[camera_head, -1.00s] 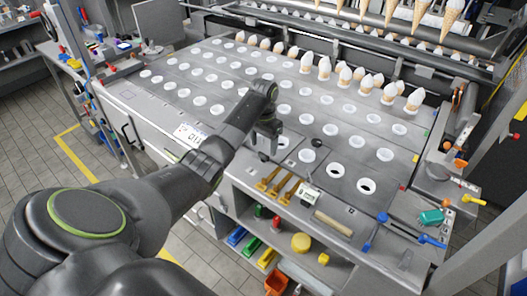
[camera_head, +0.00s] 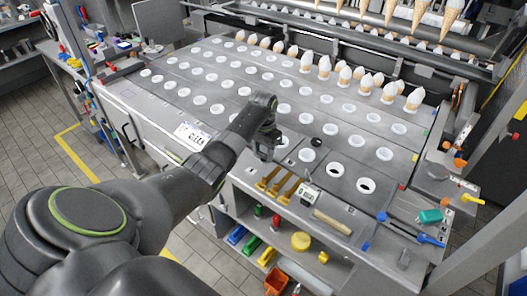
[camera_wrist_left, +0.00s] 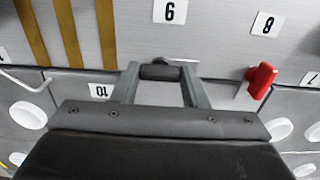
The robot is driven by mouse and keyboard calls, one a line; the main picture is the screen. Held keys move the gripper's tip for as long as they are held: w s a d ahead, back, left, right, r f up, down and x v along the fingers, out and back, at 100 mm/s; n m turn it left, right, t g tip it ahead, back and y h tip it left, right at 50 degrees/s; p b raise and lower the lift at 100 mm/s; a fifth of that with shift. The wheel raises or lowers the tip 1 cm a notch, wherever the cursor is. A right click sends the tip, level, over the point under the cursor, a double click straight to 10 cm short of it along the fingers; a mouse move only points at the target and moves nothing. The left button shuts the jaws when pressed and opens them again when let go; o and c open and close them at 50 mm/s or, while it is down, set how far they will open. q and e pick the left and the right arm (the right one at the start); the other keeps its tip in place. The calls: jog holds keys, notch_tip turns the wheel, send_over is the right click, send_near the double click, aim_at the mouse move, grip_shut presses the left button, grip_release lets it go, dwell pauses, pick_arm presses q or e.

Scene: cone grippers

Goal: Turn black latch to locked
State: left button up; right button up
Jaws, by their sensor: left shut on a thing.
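My left gripper (camera_wrist_left: 160,72) is at the front edge of the machine's grey deck. It also shows in the head view (camera_head: 265,152), pointing down. Its two fingers are closed on a small dark cylindrical piece, the black latch (camera_wrist_left: 159,71), just below the label 6 in the left wrist view. The fingers hide part of the latch, so its turned position cannot be told. In the head view the latch is hidden by the gripper. My right gripper is not in view.
A red latch (camera_wrist_left: 262,79) sits right of the gripper, below the label 8. Three yellow-brown bars (camera_head: 280,184) lie beside the gripper on the front ledge. White ring holders (camera_head: 333,169) cover the deck. Filled cones (camera_head: 345,76) stand at the back.

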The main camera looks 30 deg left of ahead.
pick_arm(q)
jog(key=shift+r+m+p, duration=0.1)
jog(key=shift+m+p, duration=0.2)
jog(key=m+p, duration=0.1)
jog(key=m, duration=0.1)
jog(key=shift+m, duration=0.4)
jog(key=m+p, duration=0.1)
jog(key=m, duration=0.3)
jog(key=shift+m+p, duration=0.3)
jog(key=shift+p, duration=0.1)
jog(key=m, duration=0.4)
jog(key=shift+m+p, duration=0.3)
jog(key=shift+p, duration=0.05)
jog(key=shift+w+m, duration=0.1)
jog(key=shift+m, duration=2.2)
jog(key=o, duration=1)
